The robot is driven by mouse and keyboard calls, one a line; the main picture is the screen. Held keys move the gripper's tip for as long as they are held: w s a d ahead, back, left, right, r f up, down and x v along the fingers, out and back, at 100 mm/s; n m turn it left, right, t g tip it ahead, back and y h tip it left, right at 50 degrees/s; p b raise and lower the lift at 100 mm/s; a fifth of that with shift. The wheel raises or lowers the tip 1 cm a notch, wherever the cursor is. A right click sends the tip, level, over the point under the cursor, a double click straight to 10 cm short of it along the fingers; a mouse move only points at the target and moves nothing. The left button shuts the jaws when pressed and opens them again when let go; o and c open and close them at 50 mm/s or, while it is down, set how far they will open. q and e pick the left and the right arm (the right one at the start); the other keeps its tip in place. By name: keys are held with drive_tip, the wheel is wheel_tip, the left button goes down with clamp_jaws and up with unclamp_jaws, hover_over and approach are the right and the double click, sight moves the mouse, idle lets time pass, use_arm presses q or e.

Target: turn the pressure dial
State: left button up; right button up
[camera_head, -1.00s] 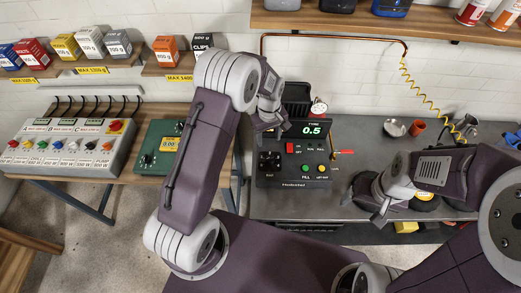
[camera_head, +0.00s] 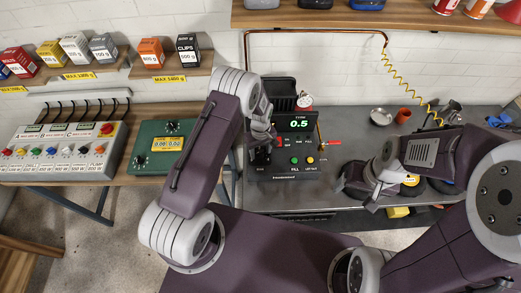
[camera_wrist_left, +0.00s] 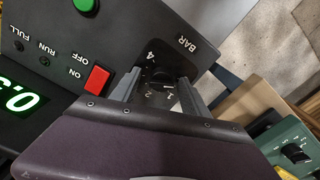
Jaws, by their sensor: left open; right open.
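The pressure dial (camera_wrist_left: 160,80) is a dark knob on the black control panel (camera_head: 285,172), marked BAR, with numbers such as 4, 2 and 1 around it. My left gripper (camera_wrist_left: 158,88) is open, with one finger on each side of the dial. I cannot tell whether the fingers touch it. In the head view the left gripper (camera_head: 262,148) is over the panel's left side and hides most of the dial. The green display (camera_head: 298,124) reads 0.5. My right gripper (camera_head: 356,194) is open and empty above the grey bench, right of the panel.
A red switch (camera_wrist_left: 96,78) is close beside the left gripper. A red-handled lever (camera_head: 330,143) is on the panel's right. A green box (camera_head: 166,146) with dials and a grey button box (camera_head: 60,148) stand on the left table. Wheels (camera_head: 410,180) lie near the right gripper.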

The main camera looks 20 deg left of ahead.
use_arm(q)
drive_tip(key=shift+a, duration=0.2)
drive_tip(key=shift+c, duration=0.3)
drive_tip(key=c, duration=0.5)
clamp_jaws()
